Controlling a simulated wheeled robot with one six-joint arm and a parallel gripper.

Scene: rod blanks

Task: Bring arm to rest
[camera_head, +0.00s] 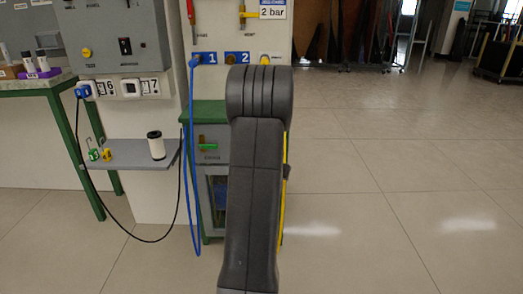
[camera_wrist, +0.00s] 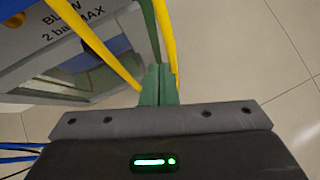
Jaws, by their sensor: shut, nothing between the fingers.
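My gripper (camera_wrist: 160,72) shows in the wrist view, with its two greenish fingers together and nothing between them. It points toward the base of a grey and green cabinet, close to yellow hoses that pass on both sides of the fingertips. Whether it touches them I cannot tell. In the head view my dark grey arm stands raised in the middle, and the gripper is hidden behind it.
The cabinet (camera_head: 209,150) stands behind my arm, with a blue hose (camera_head: 188,150) and a yellow hose (camera_head: 284,180) hanging by it. A grey shelf (camera_head: 125,157) holds a white cylinder (camera_head: 156,146) and two padlocks. Open tiled floor (camera_head: 400,180) lies to the right.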

